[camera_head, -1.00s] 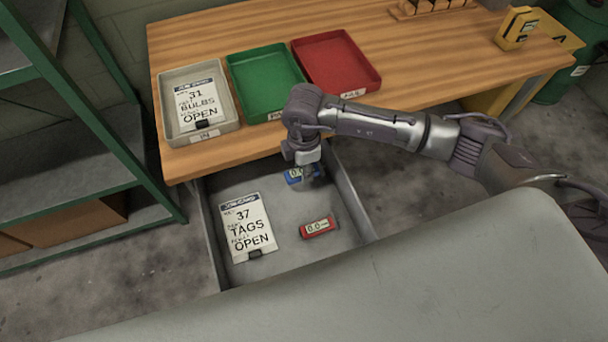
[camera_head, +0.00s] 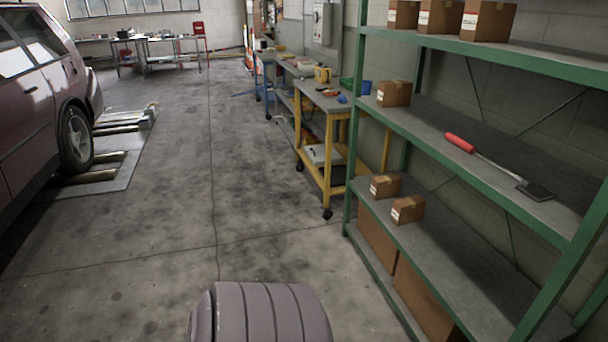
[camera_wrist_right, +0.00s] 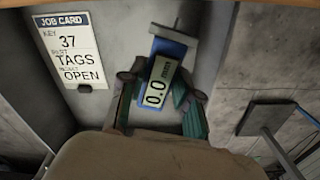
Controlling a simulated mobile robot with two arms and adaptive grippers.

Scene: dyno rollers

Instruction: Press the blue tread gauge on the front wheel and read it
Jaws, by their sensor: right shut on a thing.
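In the right wrist view my right gripper (camera_wrist_right: 163,86) is shut on the blue tread gauge (camera_wrist_right: 155,95). Its display reads 0.0 mm. The gauge is held over the grey drawer (camera_wrist_right: 115,35), beside a job card (camera_wrist_right: 73,50) reading 37, TAGS, OPEN. Whether the gauge still touches the drawer floor is hard to tell. In the head view a dark red car (camera_head: 35,95) stands at the left with one wheel (camera_head: 76,140) visible; I cannot tell whether it is the front one. My left gripper is not in view.
Dyno rollers (camera_head: 120,122) lie by the car. A green shelf rack (camera_head: 480,120) with boxes and a red-handled tool (camera_head: 460,142) stands at the right. A yellow cart (camera_head: 325,150) and benches line the wall. The concrete floor (camera_head: 200,190) between is clear.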

